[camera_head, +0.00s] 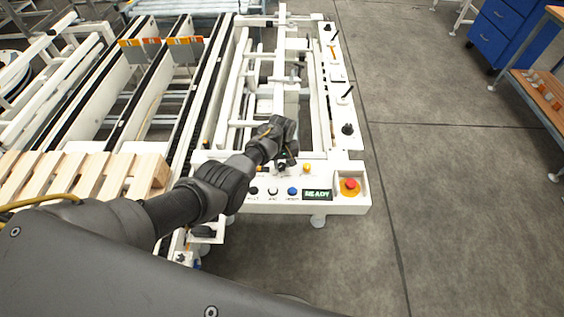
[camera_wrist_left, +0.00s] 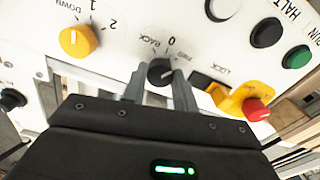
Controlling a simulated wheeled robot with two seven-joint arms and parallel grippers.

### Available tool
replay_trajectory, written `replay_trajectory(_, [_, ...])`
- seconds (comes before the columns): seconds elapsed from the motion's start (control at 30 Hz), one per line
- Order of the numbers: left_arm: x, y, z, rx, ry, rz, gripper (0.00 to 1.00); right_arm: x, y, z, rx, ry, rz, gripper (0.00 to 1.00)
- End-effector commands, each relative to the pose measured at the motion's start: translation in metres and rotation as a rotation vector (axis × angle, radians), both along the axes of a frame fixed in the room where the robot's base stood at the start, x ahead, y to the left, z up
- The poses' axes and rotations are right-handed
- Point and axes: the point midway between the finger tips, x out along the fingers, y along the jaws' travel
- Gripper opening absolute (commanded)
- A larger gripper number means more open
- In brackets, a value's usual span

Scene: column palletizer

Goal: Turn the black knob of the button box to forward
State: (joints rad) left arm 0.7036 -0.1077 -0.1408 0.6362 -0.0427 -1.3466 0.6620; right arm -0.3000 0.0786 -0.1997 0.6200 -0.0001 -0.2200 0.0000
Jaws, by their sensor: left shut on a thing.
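The black knob (camera_wrist_left: 160,72) sits on the white panel of the button box (camera_wrist_left: 125,45), with the labels BACK, 0 and FWD around it. The two fingers of my left gripper (camera_wrist_left: 159,84) are shut on the knob, one on each side. I cannot tell for sure which label its pointer faces. In the head view my left gripper (camera_head: 284,160) reaches down over the button box (camera_head: 228,206) and hides the knob. My right gripper is not in view.
A yellow knob (camera_wrist_left: 78,40) and a red-tipped yellow lock lever (camera_wrist_left: 245,103) flank the black knob. Black and green buttons (camera_wrist_left: 297,57) lie beyond. A READY display (camera_head: 317,195) and a red stop button (camera_head: 349,185) are at the right. Wooden slats (camera_head: 75,172) lie left.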

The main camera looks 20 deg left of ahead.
Motion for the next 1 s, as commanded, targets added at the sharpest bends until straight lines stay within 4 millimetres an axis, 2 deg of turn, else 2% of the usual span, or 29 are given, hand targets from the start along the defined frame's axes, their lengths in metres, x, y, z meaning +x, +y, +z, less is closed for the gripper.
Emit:
replay_trajectory(0.4, [-0.0003,0.0000,-0.0001,0.000,0.001,-0.186,0.06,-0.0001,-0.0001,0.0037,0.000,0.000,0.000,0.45])
replay_trajectory(0.93, [-0.0003,0.0001,-0.0003,0.000,0.000,-0.211,0.06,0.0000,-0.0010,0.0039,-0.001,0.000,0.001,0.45])
replay_trajectory(0.97, [-0.0003,0.0001,-0.0003,0.000,0.000,-0.211,0.30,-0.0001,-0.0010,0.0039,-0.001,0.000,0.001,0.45])
replay_trajectory(1.0, [-0.0003,0.0001,-0.0003,0.000,0.000,-0.211,0.35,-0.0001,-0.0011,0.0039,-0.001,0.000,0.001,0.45])
